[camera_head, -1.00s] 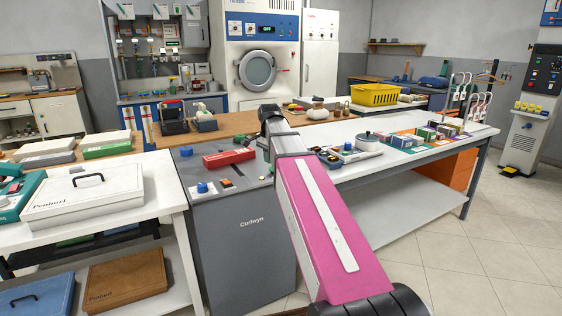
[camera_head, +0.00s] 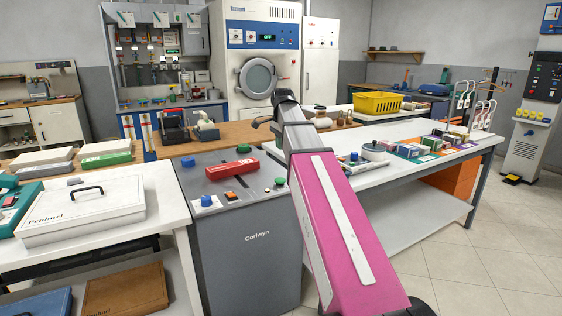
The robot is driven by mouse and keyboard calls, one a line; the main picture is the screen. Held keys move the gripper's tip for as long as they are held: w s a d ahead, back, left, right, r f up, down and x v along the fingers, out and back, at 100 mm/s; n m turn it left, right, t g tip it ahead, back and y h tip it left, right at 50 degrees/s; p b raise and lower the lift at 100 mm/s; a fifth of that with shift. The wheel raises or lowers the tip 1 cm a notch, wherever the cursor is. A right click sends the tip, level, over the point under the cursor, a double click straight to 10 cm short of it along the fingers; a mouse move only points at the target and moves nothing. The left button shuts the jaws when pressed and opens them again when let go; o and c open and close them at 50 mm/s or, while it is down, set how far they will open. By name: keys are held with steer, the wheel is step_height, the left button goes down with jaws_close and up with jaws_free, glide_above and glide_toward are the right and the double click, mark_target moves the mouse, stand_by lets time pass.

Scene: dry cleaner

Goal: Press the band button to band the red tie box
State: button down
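The red tie box (camera_head: 232,169) lies on the sloped top of the grey Carlwyn machine (camera_head: 245,260). Blue knobs or buttons (camera_head: 208,201) stand at the left of that top, and green ones (camera_head: 279,182) at the right. An orange button (camera_head: 231,196) is on the front part, below the box. I cannot read which one is the band button. My pink arm reaches up past the machine's right side.
A white table (camera_head: 160,195) with a white Penhuri case (camera_head: 85,208) adjoins the machine on the left. A white table (camera_head: 400,175) with small boxes and a yellow basket (camera_head: 378,103) behind stands to the right. The tiled floor at the right front is clear.

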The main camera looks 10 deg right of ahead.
mark_target(281, 180)
steer(key=f, duration=1.3)
steer(key=shift+w+a+f, duration=0.1)
steer(key=shift+w+f, duration=0.1)
steer(key=shift+w, duration=0.2)
steer(key=shift+f, duration=0.55)
steer(key=shift+s+f, duration=0.2)
steer(key=shift+f, duration=0.4)
steer(key=shift+r, duration=0.55)
step_height(281, 180, up, 14)
steer(key=shift+s, duration=0.25)
